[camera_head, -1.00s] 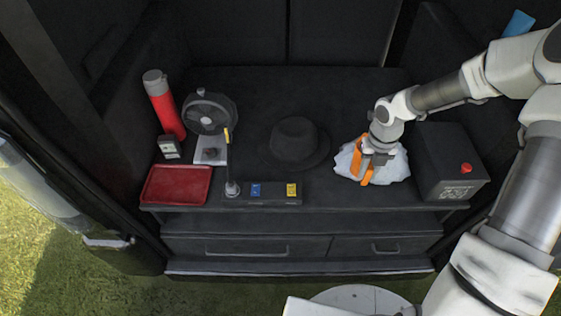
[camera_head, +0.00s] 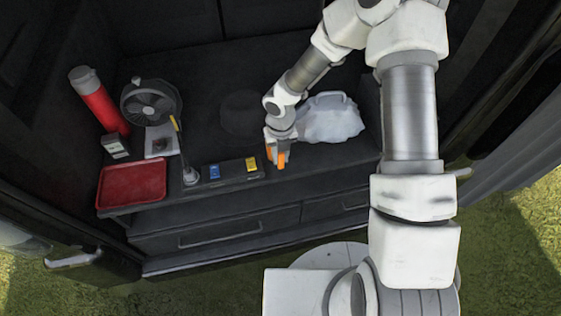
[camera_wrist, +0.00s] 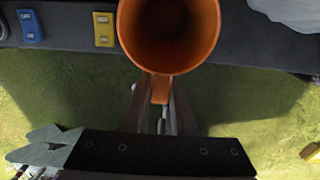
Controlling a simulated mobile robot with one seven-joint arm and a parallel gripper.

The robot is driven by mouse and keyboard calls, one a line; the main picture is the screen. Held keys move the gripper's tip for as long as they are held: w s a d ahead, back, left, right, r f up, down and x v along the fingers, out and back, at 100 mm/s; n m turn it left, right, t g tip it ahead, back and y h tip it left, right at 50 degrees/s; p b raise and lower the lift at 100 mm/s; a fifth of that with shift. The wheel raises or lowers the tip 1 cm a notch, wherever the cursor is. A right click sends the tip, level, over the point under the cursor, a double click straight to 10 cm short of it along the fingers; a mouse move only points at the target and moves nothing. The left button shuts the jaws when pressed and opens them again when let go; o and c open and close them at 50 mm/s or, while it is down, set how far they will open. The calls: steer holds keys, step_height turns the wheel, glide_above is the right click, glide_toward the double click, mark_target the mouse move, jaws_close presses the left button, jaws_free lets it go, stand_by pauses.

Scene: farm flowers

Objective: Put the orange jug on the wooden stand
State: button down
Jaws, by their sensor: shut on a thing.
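The orange jug (camera_head: 281,157) hangs from my gripper (camera_head: 279,139) in the head view, at the front edge of the dark shelf and just right of the switch panel. Most of it is hidden behind my wrist there. In the wrist view I look into the jug's round open mouth (camera_wrist: 169,30), with its handle (camera_wrist: 161,90) toward me. My gripper (camera_wrist: 160,112) is shut on the handle, and grass shows below the jug. No wooden stand shows in either view.
The switch panel (camera_head: 233,172) carries blue and yellow switches. A red tray (camera_head: 131,184), red flask (camera_head: 98,102) and fan (camera_head: 151,102) stand at left. A white bag (camera_head: 331,118) lies right of my gripper, a dark hat (camera_head: 241,112) behind. Drawers are below.

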steer(key=shift+f, duration=1.5)
steer(key=shift+f, duration=0.1)
steer(key=c, duration=0.7)
jaws_free()
steer(key=shift+c, duration=0.2)
step_height(320, 180, up, 12)
steer(key=shift+r+p, duration=0.15)
steer(key=shift+p, duration=0.75)
